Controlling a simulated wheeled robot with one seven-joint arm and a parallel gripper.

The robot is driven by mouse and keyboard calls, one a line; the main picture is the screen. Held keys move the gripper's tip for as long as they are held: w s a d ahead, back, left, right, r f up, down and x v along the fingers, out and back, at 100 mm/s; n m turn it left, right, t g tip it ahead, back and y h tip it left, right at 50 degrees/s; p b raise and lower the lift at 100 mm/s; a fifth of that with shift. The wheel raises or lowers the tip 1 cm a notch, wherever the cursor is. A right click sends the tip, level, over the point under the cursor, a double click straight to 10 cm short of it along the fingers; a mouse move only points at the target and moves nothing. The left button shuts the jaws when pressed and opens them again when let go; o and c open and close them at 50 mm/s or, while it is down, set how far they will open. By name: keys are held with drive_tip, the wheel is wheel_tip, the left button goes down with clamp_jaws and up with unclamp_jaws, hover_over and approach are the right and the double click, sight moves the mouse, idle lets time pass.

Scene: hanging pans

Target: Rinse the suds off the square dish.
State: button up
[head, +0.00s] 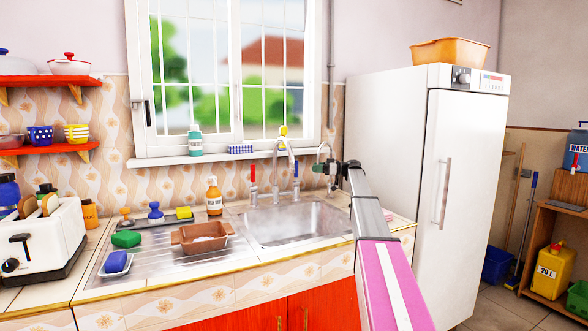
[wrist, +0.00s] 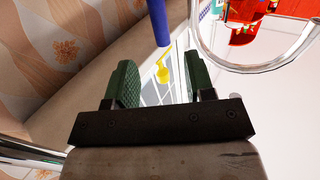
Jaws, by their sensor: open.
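The brown square dish (head: 190,246) with side handles sits on the drainboard, left of the sink basin (head: 300,227). Pale suds (head: 205,240) show inside it. The chrome tap (head: 291,150) arches at the back of the basin. A red tap handle (head: 253,174) stands on its left and a blue tap handle (head: 296,172) on its right. No water stream is visible. My gripper (head: 326,168) is raised right of the blue handle, near the wall. In the wrist view my gripper (wrist: 160,86) is open and empty, with a blue bar, seemingly the blue handle (wrist: 158,22), beyond the fingers.
A blue sponge (head: 116,262) in a tray, a green sponge (head: 126,239) and an orange soap bottle (head: 214,197) stand around the dish. A toaster (head: 42,240) is at left. A white fridge (head: 440,170) stands right of my arm. A chrome loop (wrist: 215,48) curves near my right finger.

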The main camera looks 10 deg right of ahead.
sight(296, 175)
drive_tip(key=x, duration=1)
drive_tip(key=shift+a, duration=0.25)
clamp_jaws()
